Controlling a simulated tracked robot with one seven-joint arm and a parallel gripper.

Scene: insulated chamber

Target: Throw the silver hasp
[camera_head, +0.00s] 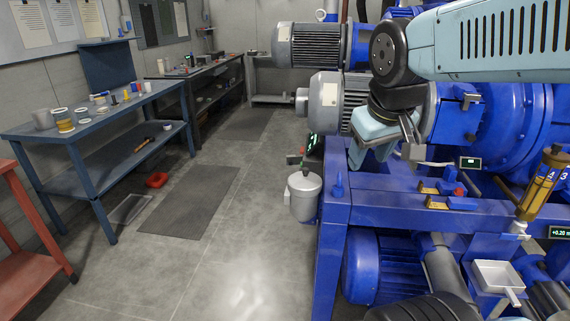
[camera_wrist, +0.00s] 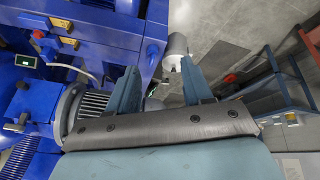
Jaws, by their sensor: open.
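My gripper (camera_head: 374,148) hangs in front of the blue machine, left of a blue box (camera_head: 455,122). In the wrist view its two blue-grey fingers (camera_wrist: 160,66) stand apart with nothing between them. A small silver fitting (camera_head: 469,99) shows at the upper right of the box; it looks like the hasp, but it is too small to tell its position. My gripper is apart from it. A narrow grey metal piece (camera_head: 411,137) shows just right of my fingers; I cannot tell what it belongs to.
The blue frame (camera_head: 385,206) carries grey-finned motors (camera_head: 345,95) and yellow-and-blue blocks (camera_head: 440,188). A grey canister (camera_head: 303,195) hangs at its left corner. A blue workbench (camera_head: 115,108) stands along the left wall. The floor between, with a dark mat (camera_head: 190,203), is open.

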